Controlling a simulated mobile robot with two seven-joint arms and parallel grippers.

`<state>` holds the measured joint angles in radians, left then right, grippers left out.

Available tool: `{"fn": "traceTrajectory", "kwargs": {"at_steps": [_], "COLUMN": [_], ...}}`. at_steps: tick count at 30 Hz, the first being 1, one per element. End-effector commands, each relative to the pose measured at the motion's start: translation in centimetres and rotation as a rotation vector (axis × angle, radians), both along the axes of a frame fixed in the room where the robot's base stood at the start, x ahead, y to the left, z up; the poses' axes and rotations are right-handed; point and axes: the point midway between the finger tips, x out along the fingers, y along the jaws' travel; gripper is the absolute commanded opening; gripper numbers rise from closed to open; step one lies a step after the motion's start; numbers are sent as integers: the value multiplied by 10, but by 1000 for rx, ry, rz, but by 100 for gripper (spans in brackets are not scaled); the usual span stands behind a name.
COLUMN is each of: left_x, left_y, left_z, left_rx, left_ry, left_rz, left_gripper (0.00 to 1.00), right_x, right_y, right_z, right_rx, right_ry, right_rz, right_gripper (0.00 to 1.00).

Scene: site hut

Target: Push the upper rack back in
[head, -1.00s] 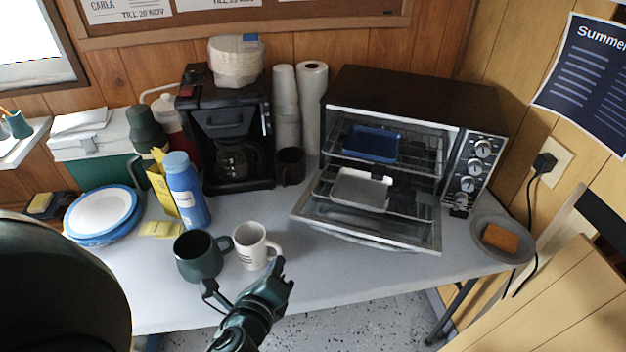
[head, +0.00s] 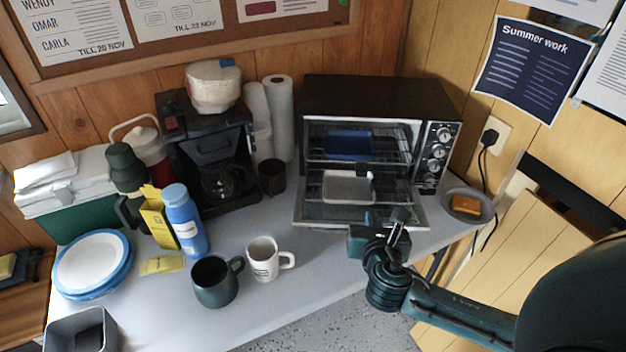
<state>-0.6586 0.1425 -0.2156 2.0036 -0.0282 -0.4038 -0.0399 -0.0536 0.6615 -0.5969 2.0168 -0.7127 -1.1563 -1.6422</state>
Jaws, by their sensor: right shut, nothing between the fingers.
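The toaster oven (head: 385,95) stands at the back right with its door (head: 370,214) folded down. The upper rack (head: 390,148) is a wire shelf in the upper part of the opening, with a blue tray (head: 347,145) on it. How far it sticks out is hard to tell. A light grey tray (head: 347,188) sits on the lower rack below it. My right gripper (head: 400,222) is shut and empty, in front of the oven near the open door's right side. It appears apart from the upper rack. My left gripper is not in view.
A plate with an orange-brown sponge (head: 466,206) is right of the oven. The coffee maker (head: 205,150), paper rolls and a dark cup stand left of it. A white mug (head: 265,260) and green mug (head: 215,280) are front left. The tabletop between mugs and oven is clear.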

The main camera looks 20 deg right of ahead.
Motion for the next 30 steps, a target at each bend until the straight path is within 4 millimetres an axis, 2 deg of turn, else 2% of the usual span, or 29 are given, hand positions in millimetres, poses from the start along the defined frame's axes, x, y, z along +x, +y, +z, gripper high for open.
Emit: {"fn": "traceTrajectory", "kwargs": {"at_steps": [3, 8, 21, 25, 30], "left_x": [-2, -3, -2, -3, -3], "left_y": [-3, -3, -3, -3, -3], "left_z": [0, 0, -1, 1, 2], "left_rx": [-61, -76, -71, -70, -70], "left_ry": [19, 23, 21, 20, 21], "left_rz": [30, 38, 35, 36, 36], "left_gripper": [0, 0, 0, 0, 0], "right_x": [3, 14, 91, 109, 123], "right_y": [-6, -12, -46, -55, -61], "right_z": [8, 6, -21, -20, -21], "right_rx": [-65, -79, -73, -72, -71], "right_ry": [0, -1, -2, -1, 0], "right_rz": [0, -1, -2, -2, 0], "right_gripper": [0, 0, 0, 0, 0]}}
